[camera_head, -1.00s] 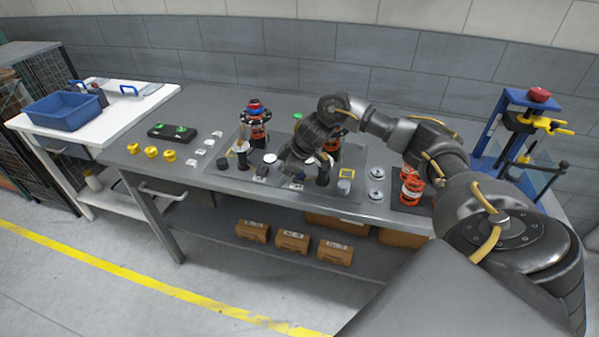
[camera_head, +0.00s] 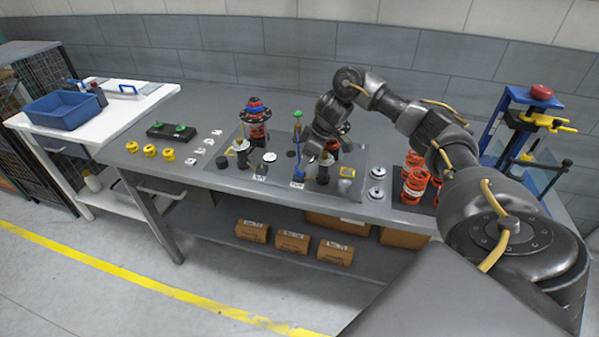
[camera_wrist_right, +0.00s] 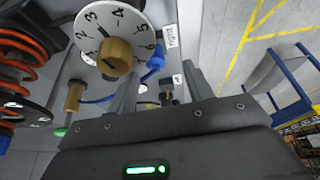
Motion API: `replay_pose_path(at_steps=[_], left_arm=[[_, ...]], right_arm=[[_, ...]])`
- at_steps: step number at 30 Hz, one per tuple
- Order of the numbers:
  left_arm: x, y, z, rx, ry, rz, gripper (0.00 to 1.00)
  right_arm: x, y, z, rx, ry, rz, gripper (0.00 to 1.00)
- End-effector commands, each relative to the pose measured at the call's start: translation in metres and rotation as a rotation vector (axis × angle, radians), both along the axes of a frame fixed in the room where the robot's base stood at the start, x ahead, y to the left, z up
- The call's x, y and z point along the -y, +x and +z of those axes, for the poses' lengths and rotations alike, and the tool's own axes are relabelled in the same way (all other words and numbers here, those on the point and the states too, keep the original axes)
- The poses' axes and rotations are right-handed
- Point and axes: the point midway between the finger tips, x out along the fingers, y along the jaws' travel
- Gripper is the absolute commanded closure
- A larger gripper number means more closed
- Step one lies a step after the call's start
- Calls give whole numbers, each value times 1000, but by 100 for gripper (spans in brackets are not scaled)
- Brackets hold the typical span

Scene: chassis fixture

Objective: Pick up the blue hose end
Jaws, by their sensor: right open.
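A blue hose (camera_head: 298,160) stands roughly upright on the grey fixture plate in the head view, with a green piece (camera_head: 298,114) above it. In the right wrist view a thin blue hose (camera_wrist_right: 97,100) passes behind a finger, and a blue end piece (camera_wrist_right: 154,64) shows beside a white numbered dial (camera_wrist_right: 92,30). My right gripper (camera_head: 309,160) is just right of the hose in the head view. In the wrist view its fingers (camera_wrist_right: 160,88) are apart, with the blue piece beyond and between them; I see no grip on it. My left gripper is out of view.
Yellow knobs (camera_head: 150,150) and a black block with green knobs (camera_head: 171,131) lie left. A blue bin (camera_head: 62,112) is on the white table.

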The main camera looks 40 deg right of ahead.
Motion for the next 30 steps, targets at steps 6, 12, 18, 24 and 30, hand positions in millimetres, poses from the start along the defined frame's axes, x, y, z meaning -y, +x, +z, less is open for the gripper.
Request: replay_pose_path(at_steps=[6, 12, 18, 24, 30], left_arm=[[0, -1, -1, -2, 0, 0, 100], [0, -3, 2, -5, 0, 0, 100], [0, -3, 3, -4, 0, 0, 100], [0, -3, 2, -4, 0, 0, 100], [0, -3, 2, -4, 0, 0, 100]], right_arm=[[-2, 8, -14, -3, 4, 0, 49], [-5, 20, -37, -3, 2, 0, 49], [-7, 23, -47, 1, 0, 1, 49], [-7, 23, -47, 1, 0, 1, 55], [-7, 23, -46, 1, 0, 1, 82]])
